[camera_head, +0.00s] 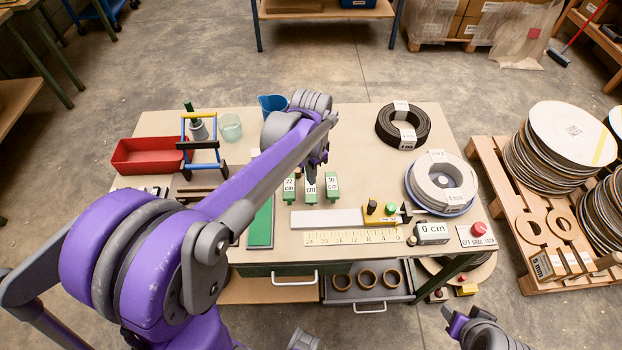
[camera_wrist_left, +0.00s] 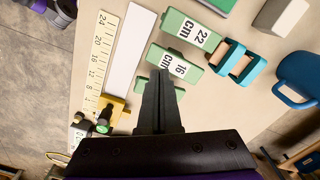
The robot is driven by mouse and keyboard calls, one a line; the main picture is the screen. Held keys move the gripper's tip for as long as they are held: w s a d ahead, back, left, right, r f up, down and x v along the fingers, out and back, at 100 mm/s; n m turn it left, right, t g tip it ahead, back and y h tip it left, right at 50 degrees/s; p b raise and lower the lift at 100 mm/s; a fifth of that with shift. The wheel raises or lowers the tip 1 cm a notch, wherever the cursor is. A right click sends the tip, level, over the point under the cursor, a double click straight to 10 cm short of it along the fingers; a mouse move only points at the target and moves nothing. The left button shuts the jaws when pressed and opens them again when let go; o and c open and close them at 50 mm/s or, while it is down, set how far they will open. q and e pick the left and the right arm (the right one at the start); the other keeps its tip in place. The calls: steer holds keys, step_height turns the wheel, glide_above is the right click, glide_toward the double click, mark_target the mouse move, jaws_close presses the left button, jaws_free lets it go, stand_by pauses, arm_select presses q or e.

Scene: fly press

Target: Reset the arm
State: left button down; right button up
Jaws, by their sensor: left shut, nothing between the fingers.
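My left arm reaches from the lower left across the workbench (camera_head: 375,150). Its gripper (camera_head: 315,178) is above the bench, near a row of green gauge blocks labelled in cm (camera_head: 290,188). In the left wrist view the gripper (camera_wrist_left: 160,75) has its fingers together with nothing between them. The fingers overlap a green block (camera_wrist_left: 178,66) in that picture; contact cannot be told. A white bar (camera_head: 327,219) lies behind a ruler (camera_head: 345,237), beside a yellow stop (camera_head: 381,214). Part of my right arm shows at the lower right; its gripper (camera_head: 455,320) is only partly visible.
A red tray (camera_head: 150,155), a blue-and-yellow frame (camera_head: 201,142) and a glass (camera_head: 230,127) stand at the left. Coils (camera_head: 403,125) and a spool (camera_head: 441,182) lie at the right. A "0 cm" display (camera_head: 432,233) is near the front edge. A loaded pallet (camera_head: 490,165) stands right of the bench.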

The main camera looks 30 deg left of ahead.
arm_select(q)
steer(key=shift+r, duration=0.6)
steer(key=s+d+n+t, duration=0.2)
steer(key=s+d+n, duration=0.1)
steer(key=s, duration=0.4)
steer(key=s+d+n+t, duration=0.2)
steer(key=s+d+t, duration=0.1)
steer(key=s, duration=0.5)
steer(key=shift+s+d+f+n, duration=0.2)
steer(key=shift+d+f+n, duration=0.05)
steer(key=shift+d+n, duration=0.15)
stand_by(1.3)
